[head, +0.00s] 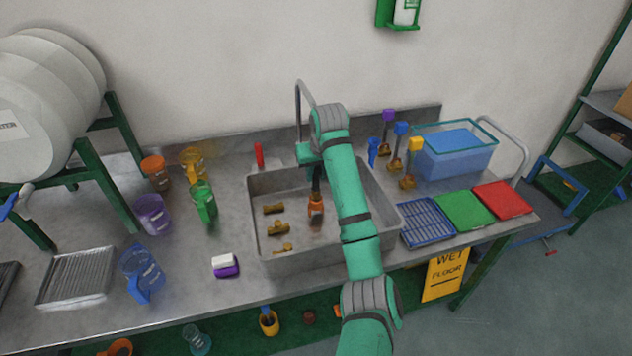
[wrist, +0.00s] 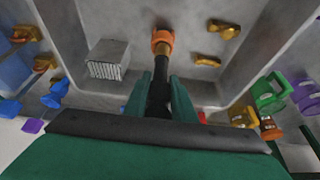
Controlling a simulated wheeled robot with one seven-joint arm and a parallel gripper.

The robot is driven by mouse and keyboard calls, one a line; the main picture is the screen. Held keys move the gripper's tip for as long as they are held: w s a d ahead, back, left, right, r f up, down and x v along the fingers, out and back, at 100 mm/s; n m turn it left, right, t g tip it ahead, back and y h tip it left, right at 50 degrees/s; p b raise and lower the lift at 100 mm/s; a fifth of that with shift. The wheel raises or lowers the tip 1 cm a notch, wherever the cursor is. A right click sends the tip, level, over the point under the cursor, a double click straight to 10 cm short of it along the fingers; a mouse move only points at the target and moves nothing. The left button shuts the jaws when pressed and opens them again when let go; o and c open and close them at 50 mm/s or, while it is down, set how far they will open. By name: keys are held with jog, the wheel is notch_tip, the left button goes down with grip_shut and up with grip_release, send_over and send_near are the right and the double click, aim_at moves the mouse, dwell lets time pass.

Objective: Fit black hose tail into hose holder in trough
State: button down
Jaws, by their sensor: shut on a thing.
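My gripper (wrist: 162,84) is shut on the black hose (wrist: 158,97). In the wrist view a brass length (wrist: 163,65) runs on from the hose to an orange ring-like end (wrist: 162,38) over the trough floor. In the head view the hose (head: 316,183) hangs below my wrist into the grey trough (head: 262,232), with the orange part (head: 316,205) at its lower end. I cannot tell whether this orange part is the hose holder or belongs to the hose, nor whether they touch. My arm hides the trough's right side.
Several brass fittings (head: 278,229) lie in the trough's left half. A grey ribbed block (wrist: 108,60) shows inside the trough in the wrist view. A tall tap (head: 298,100) stands behind.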

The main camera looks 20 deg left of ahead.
aim_at(316, 181)
jog(key=shift+w+a+f, duration=0.15)
jog(key=shift+w+f, duration=0.15)
jog(key=shift+f, duration=0.25)
notch_tip(316, 181, down, 3)
jog(key=shift+r, duration=0.15)
jog(key=c, duration=1.3)
grip_release()
jog(key=shift+a, duration=0.1)
jog(key=shift+r, duration=0.1)
jog(key=v, duration=1.2)
jog(key=shift+s, duration=0.15)
